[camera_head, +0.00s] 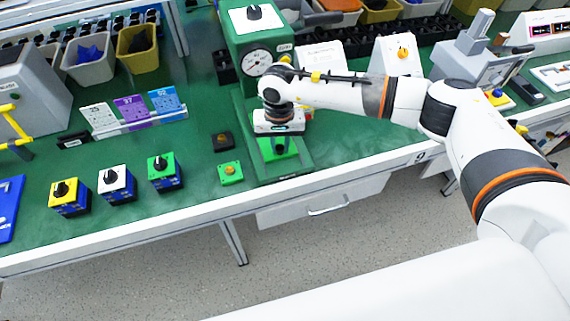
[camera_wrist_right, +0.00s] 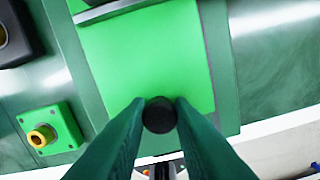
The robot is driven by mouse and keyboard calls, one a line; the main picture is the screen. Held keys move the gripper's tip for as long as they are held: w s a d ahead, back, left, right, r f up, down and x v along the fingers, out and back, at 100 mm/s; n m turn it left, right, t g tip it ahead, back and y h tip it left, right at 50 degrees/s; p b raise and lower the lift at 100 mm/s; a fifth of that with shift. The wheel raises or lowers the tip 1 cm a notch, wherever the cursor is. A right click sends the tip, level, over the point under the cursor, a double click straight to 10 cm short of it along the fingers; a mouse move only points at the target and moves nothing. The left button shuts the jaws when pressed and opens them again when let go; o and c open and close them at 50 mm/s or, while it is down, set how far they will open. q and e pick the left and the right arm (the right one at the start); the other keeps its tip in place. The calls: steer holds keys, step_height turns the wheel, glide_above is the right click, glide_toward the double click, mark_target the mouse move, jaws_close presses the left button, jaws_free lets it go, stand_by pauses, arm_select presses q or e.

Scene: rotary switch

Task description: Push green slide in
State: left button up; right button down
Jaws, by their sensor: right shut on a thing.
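The green slide (camera_wrist_right: 150,60) is a flat bright green plate in the wrist view, set in a darker green base. In the head view the slide (camera_head: 268,153) lies at the foot of the green machine (camera_head: 232,50), partly hidden under my right wrist. A round black knob (camera_wrist_right: 159,116) stands at the slide's near edge. My right gripper (camera_wrist_right: 159,104) is shut on this knob, one finger at each side. In the head view the right gripper (camera_head: 281,141) points down over the slide and its fingers are hard to make out. My left gripper is not in view.
A small green box with a yellow button (camera_head: 230,171) stands just left of the machine base, with a black block (camera_head: 222,141) behind it. Yellow, white and green rotary switch boxes (camera_head: 163,171) stand farther left. The bench's front edge is close to the slide.

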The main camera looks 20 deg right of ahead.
steer(key=shift+w, duration=0.4)
steer(key=c, duration=1.3)
jaws_free()
steer(key=shift+o, duration=0.2)
steer(key=shift+r+b, duration=0.65)
steer(key=shift+r, duration=3.1)
